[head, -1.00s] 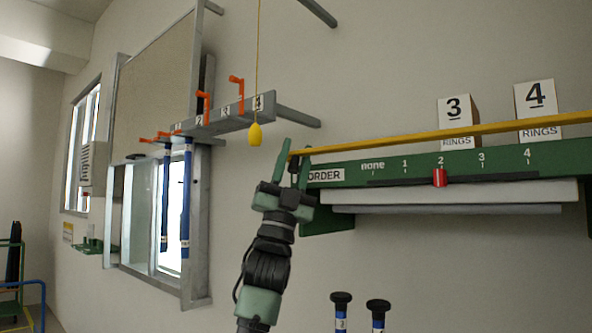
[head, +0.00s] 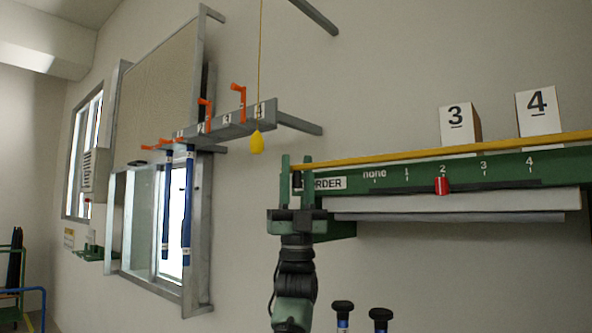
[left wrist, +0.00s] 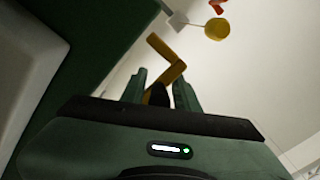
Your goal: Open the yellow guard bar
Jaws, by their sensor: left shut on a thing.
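The yellow guard bar (head: 400,156) runs along the front of the green order shelf (head: 450,168), rising slightly to the right in the head view. My left gripper (head: 296,172) stands upright at the bar's left end, its fingers on either side of a dark grip there. In the left wrist view the bent yellow end of the bar (left wrist: 170,70) and the dark grip (left wrist: 157,95) show between the fingers (left wrist: 157,90), which are shut on it. The bar's right end is out of view. My right gripper is not in view.
A red slider (head: 442,186) sits at mark 2 on the shelf scale. White blocks numbered 3 (head: 458,122) and 4 (head: 537,110) stand behind the bar. A yellow pull (head: 257,143) hangs on a cord left of my gripper. Black-topped rods (head: 381,316) stand below.

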